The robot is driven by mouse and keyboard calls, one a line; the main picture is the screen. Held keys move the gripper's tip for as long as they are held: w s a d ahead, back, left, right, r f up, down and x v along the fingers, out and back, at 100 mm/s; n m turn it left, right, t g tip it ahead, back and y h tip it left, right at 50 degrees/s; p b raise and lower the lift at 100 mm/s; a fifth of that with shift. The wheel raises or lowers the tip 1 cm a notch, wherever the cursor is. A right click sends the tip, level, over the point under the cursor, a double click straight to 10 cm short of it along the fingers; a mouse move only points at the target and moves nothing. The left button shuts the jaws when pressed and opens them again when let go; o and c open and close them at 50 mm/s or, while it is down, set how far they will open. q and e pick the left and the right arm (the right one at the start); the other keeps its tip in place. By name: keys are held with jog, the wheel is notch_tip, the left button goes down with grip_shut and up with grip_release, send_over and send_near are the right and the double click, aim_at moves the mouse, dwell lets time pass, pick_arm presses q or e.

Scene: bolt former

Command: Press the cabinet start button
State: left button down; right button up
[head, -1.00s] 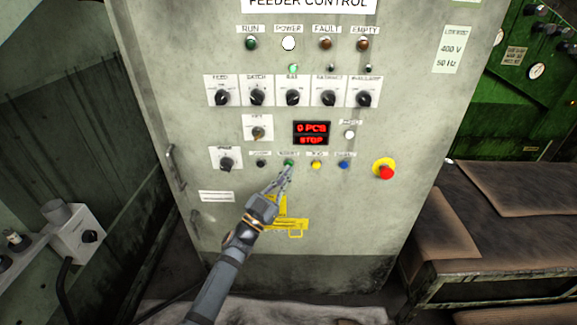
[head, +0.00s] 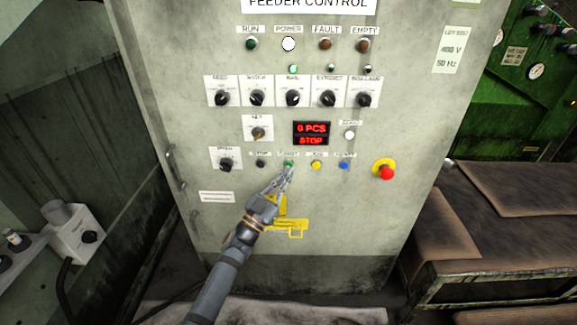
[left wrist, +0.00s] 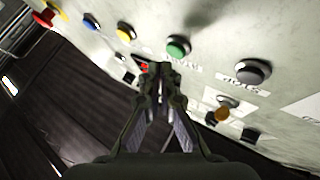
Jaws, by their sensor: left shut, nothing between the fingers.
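The green start button (head: 289,163) is in the lower button row of the feeder control cabinet (head: 350,225), between a dark stop button (head: 261,163) and a yellow button (head: 316,165). The display (head: 311,133) reads 0 PCS and STOP in red. My left gripper (head: 288,172) is shut and empty, its tips just below the green button in the head view. In the left wrist view the shut fingertips (left wrist: 158,68) point toward the panel, with the green button (left wrist: 178,47) just beyond them. Contact cannot be told. My right gripper is in neither view.
A red emergency stop (head: 385,171) on a yellow base is at the right, beyond a blue button (head: 343,165). Rotary knobs (head: 293,98) fill a row above. A bench (head: 490,225) stands to the right of the cabinet, and a grey box (head: 78,232) to the left.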

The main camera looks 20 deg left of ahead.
pick_arm(q)
jog(key=shift+w+a, duration=0.1)
jog(key=shift+w, duration=0.3)
